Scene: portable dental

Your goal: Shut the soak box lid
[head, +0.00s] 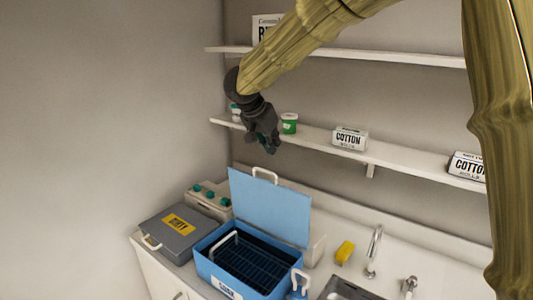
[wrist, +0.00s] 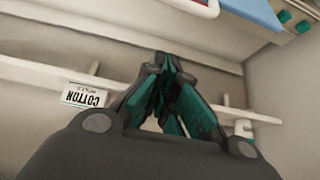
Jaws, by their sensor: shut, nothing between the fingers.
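The blue soak box (head: 215,262) stands on the counter in the head view, with a dark wire rack inside. Its light blue lid (head: 270,205) stands open and upright along the back edge, with a white handle (head: 265,174) on its top edge. My gripper (head: 272,148) is shut and empty, in the air above the lid and apart from it, in front of the lower shelf. In the wrist view my gripper (wrist: 165,60) has its fingers together. A blue panel edge with a white handle shows at the top of that view, probably the lid.
A grey box marked DIRTY (head: 175,235) sits left of the soak box. A yellow sponge (head: 345,251), a tap (head: 374,250) and a sink (head: 345,289) are to the right. The lower shelf (head: 400,160) holds cotton boxes (head: 350,139) and a green tub (head: 289,123).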

